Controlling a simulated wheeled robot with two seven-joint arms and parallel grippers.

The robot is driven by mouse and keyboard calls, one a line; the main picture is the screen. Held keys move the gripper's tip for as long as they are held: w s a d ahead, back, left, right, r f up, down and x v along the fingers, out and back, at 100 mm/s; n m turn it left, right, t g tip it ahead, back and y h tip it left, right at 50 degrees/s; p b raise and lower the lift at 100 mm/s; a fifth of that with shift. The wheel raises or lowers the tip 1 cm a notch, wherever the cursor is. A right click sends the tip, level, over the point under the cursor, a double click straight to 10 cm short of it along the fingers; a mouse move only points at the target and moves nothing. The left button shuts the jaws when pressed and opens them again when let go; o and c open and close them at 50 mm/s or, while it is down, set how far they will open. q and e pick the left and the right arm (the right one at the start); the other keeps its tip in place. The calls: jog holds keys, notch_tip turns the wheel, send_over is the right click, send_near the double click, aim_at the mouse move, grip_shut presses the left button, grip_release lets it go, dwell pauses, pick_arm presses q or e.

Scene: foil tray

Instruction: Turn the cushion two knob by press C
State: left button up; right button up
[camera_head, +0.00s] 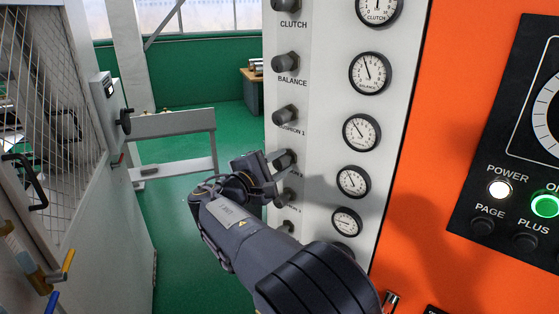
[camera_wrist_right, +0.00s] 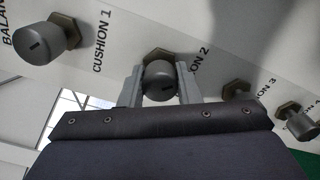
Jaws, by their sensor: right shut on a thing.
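The cushion two knob (camera_wrist_right: 158,80) is a grey round knob with a dark slot, on a brass hex base on the white panel (camera_head: 325,75). In the head view it is the knob (camera_head: 287,158) below cushion 1, partly hidden by my gripper. My right gripper (camera_head: 272,170) is shut on this knob; in the right wrist view its two fingers (camera_wrist_right: 161,84) stand on either side of it. Part of the label is hidden, with "ON 2" showing. The gauge (camera_head: 353,181) stands to the right of the knob. My left gripper is not in view.
The cushion 1 knob (camera_head: 285,115) is just above, and the balance knob (camera_head: 285,62) higher up. More knobs (camera_wrist_right: 296,119) sit close below. An orange cabinet (camera_head: 440,150) with a black control panel (camera_head: 510,190) is at right. A mesh fence (camera_head: 50,100) stands at left.

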aim_at(277, 166)
dwell(0.5)
jog(key=o, duration=1)
jog(key=b+v, duration=0.2)
jog(key=v, duration=0.4)
jog(key=shift+s+a+f, duration=0.1)
jog(key=shift+s+a, duration=0.1)
jog(key=shift+s+a+b, duration=0.3)
jog(key=shift+s+a, duration=0.05)
jog(key=shift+s, duration=0.15)
dwell(1.1)
